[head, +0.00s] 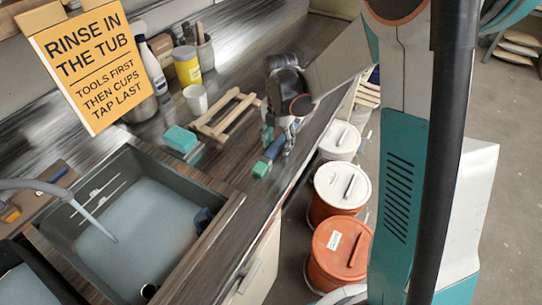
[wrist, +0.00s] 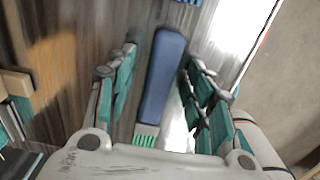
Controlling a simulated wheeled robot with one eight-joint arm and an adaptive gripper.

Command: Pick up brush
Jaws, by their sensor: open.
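The brush, with a blue handle (head: 275,149) and green bristles (head: 261,169), lies on the dark wood counter near its front edge. In the wrist view its handle (wrist: 163,80) runs between my fingers, with the green bristles (wrist: 146,135) toward the palm. My gripper (head: 280,137) is just over the brush and partly hides it in the head view. The fingers of my gripper (wrist: 160,65) are apart, one on each side of the handle, with gaps visible. Whether they are down at handle height is hard to tell.
A teal sponge (head: 180,139) and a wooden rack (head: 222,116) lie left of the brush. A white cup (head: 196,99) and yellow can (head: 187,66) stand behind. The sink (head: 130,215) is at front left. Lidded buckets (head: 342,187) stand on the floor beyond the counter edge.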

